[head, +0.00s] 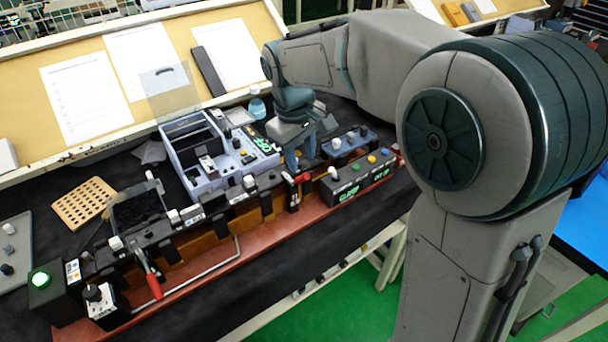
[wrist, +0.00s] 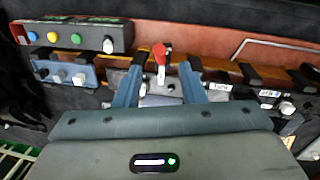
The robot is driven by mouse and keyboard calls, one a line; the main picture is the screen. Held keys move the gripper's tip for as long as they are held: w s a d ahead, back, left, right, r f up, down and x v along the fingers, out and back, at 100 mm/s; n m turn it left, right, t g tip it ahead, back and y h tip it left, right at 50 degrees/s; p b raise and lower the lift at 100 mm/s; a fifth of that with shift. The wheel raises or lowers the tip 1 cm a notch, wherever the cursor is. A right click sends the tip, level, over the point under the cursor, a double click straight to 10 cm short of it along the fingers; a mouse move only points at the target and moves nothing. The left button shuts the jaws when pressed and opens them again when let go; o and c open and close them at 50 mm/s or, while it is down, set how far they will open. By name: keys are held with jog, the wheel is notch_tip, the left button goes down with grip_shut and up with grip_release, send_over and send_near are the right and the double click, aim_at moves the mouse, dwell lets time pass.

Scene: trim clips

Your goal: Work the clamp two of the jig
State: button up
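The jig (head: 215,258) is a long reddish base with a row of black clips and white knobs. Two red-handled clamps show on it: one at the near left end (head: 152,284) and one toward the right (head: 302,178). I cannot read which is numbered two. My gripper (head: 300,165) is over the right part of the jig, close to the right clamp. In the wrist view, my gripper (wrist: 160,85) is open, its two blue-grey fingers apart. The right clamp's red handle (wrist: 159,52) stands upright beyond and between the fingertips. Contact cannot be made out.
A black control box (head: 358,180) with green text and coloured buttons stands at the jig's right end, a blue button box (head: 348,142) behind it. A grey-lilac machine (head: 205,160) stands behind the jig. A green-lit box (head: 42,282) and perforated wooden block (head: 84,203) are at left.

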aim_at(304, 177)
jog(key=f, duration=0.7)
jog(key=shift+w+d+f+p, duration=0.2)
jog(key=shift+w+d+p, duration=0.1)
jog(key=shift+d, duration=0.05)
grip_shut()
